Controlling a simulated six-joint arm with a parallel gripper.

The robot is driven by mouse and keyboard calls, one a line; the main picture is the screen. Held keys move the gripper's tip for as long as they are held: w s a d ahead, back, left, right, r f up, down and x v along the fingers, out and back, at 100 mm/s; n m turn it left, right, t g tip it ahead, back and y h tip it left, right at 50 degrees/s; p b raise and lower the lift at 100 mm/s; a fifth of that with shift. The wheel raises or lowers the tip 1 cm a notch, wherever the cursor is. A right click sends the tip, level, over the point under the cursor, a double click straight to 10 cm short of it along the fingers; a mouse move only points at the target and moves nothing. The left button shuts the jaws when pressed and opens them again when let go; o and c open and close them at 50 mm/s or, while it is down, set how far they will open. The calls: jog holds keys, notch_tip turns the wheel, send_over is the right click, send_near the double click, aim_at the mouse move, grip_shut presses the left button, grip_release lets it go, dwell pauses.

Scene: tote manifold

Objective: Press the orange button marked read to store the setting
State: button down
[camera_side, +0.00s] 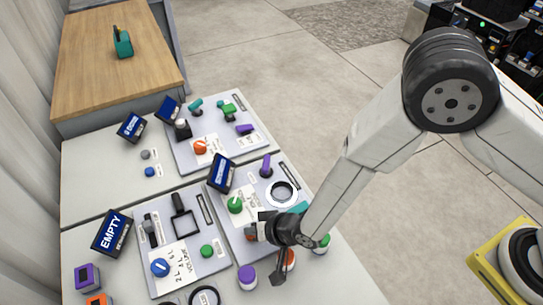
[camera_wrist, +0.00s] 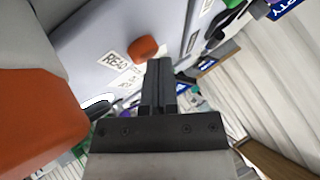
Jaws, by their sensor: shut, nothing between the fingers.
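The orange button (camera_wrist: 145,48) stands on a grey panel beside a white label reading READ (camera_wrist: 115,66) in the wrist view. My gripper (camera_wrist: 158,66) is shut and empty; its dark fingertips appear just below the button in that picture. I cannot tell whether they touch it or how high they are above the panel. In the side view my gripper (camera_side: 266,228) is low over the lower middle panel, and only an orange bit (camera_side: 250,233), likely the button, shows beside it. My wrist hides much of that area.
A large orange shape (camera_wrist: 35,125) fills the left foreground of the wrist view. Around the gripper are a green knob (camera_side: 235,205), a white ring (camera_side: 282,193), a purple knob (camera_side: 247,276) and a tilted blue display (camera_side: 221,173). The EMPTY display (camera_side: 112,232) stands further left.

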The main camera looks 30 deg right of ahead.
dwell(0.7)
jog(key=shift+r, duration=0.8)
jog(key=shift+r, duration=0.15)
jog(key=shift+r, duration=2.35)
